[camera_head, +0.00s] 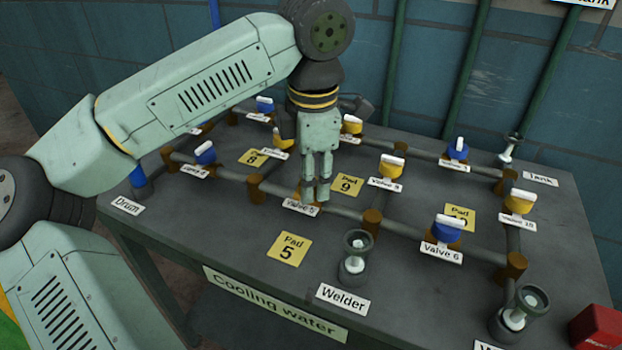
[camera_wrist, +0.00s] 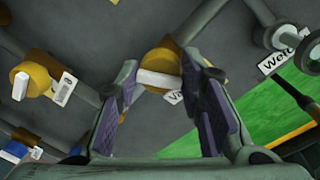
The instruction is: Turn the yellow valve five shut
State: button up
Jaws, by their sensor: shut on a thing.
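The yellow valve five (camera_wrist: 159,60) shows in the wrist view as a yellow round body with a white bar handle (camera_wrist: 158,79). My gripper (camera_wrist: 161,70) has one finger on each side of this handle and is shut on it. The handle lies across the picture, nearly level, from finger to finger. In the head view my gripper (camera_head: 316,197) points down at the front pipe, just behind the label Valve 5 (camera_head: 299,207). There its fingers hide most of the valve.
Pad 5 (camera_head: 289,249) lies flat in front. The Welder outlet (camera_head: 355,256) stands to the right of it. Blue valve 6 (camera_head: 447,229) is further right on the front pipe. Another yellow valve (camera_head: 391,168) stands behind. A red box (camera_head: 597,331) sits at the right corner.

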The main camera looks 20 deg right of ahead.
jog(key=m, duration=0.5)
jog(key=shift+s+a+f+m+b, duration=0.1)
jog(key=shift+s+m+b, duration=0.05)
jog(key=shift+m+b, duration=0.15)
dwell(0.4)
jog(key=o, duration=1.1)
jog(key=shift+o, duration=0.2)
notch_tip(320, 180, up, 12)
jog(key=shift+s+a, duration=0.25)
jog(key=shift+a, duration=0.05)
